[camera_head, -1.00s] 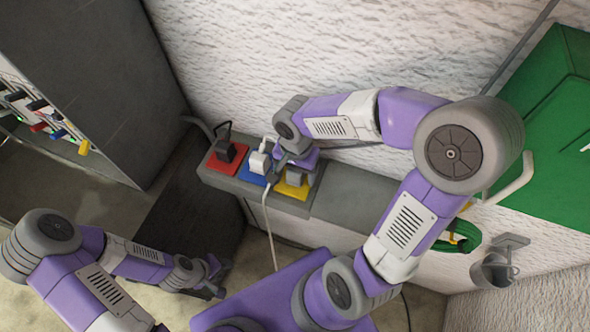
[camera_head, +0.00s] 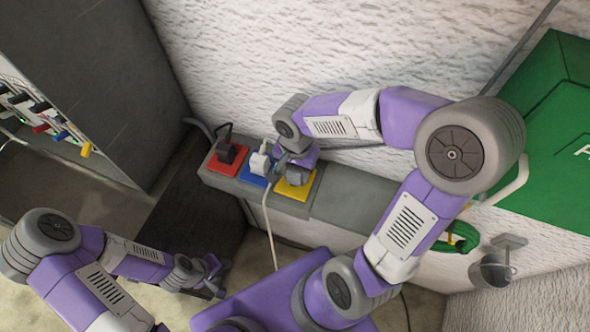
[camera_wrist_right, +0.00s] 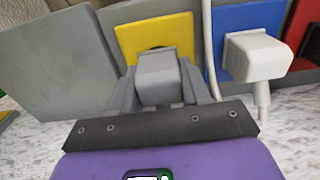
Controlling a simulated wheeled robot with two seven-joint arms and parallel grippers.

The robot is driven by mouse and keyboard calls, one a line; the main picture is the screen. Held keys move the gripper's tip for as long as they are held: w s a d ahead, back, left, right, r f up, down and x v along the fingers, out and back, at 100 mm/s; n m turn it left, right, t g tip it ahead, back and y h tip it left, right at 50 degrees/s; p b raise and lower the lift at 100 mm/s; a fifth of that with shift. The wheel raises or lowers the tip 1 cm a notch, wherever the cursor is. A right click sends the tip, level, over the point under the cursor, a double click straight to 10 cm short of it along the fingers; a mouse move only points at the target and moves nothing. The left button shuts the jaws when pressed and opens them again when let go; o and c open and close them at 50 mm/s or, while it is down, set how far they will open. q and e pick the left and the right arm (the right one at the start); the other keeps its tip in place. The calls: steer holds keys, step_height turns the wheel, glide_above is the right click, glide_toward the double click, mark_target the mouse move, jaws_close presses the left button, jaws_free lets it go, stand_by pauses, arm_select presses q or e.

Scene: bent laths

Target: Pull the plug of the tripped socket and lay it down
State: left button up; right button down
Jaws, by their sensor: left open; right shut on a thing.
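My right gripper (camera_wrist_right: 168,92) is shut on a grey plug (camera_wrist_right: 157,78) at the yellow socket plate (camera_wrist_right: 150,32). A dark patch of the socket face shows just past the plug's edge in the right wrist view; whether its pins are clear is hidden. In the head view, the plug (camera_head: 298,174) sits over the yellow plate (camera_head: 296,190), beside my right gripper (camera_head: 290,172). A white plug (camera_head: 259,162) with a white cord is in the blue socket (camera_head: 251,178), and a black plug (camera_head: 227,152) in the red socket (camera_head: 222,166). My left gripper (camera_head: 216,283) is open, low at left, apart from everything.
The sockets sit on a grey ledge (camera_head: 350,208) with bare room to the right. A switch panel (camera_head: 40,115) with black, red, blue and yellow levers is at left. A green box (camera_head: 550,120) and a grey cup (camera_head: 492,270) are at right.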

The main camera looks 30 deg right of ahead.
steer(key=shift+r+p, duration=1.75)
steer(key=shift+r, duration=0.7)
